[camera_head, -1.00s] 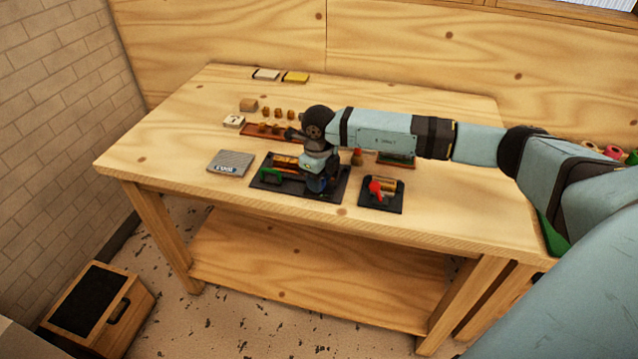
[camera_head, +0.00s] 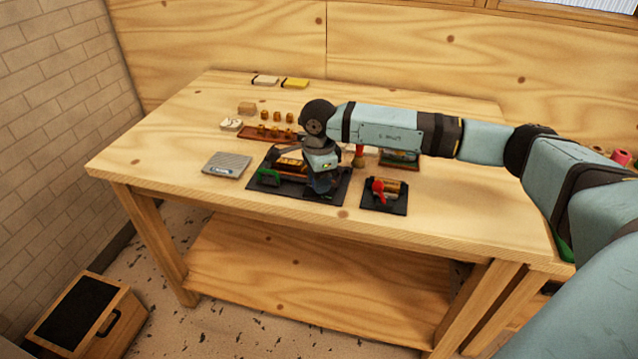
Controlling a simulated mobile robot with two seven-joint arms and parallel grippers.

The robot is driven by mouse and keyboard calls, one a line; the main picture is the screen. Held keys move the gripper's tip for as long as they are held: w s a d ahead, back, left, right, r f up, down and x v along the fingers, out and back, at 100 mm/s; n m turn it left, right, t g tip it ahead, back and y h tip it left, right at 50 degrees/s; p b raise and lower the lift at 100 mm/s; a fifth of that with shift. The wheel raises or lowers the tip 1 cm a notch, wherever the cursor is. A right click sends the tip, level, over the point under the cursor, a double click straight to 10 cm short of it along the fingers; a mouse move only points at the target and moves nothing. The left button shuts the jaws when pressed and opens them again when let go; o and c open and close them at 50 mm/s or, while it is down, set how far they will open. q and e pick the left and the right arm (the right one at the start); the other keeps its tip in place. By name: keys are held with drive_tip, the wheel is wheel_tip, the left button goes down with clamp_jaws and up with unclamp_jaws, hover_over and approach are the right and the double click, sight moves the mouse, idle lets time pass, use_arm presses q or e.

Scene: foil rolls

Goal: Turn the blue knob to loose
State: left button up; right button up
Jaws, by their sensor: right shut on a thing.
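My right gripper (camera_head: 322,184) points down over the right part of a black base plate (camera_head: 258,184) on the wooden table. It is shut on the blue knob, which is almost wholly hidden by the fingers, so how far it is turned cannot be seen. The same plate carries a foil roll (camera_head: 291,164) and a green handle (camera_head: 268,177) left of the gripper. My left gripper is not in view.
A smaller black plate (camera_head: 398,206) with a red lever (camera_head: 378,190) stands to the right. A grey sign plate (camera_head: 227,164) lies to the left. A red-brown tray (camera_head: 258,133) with several small pieces lies behind. The table's front left is clear.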

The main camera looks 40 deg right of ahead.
drive_tip(key=shift+n, duration=0.3)
drive_tip(key=shift+n+b, duration=0.45)
drive_tip(key=shift+n, duration=0.25)
drive_tip(key=o, duration=0.9)
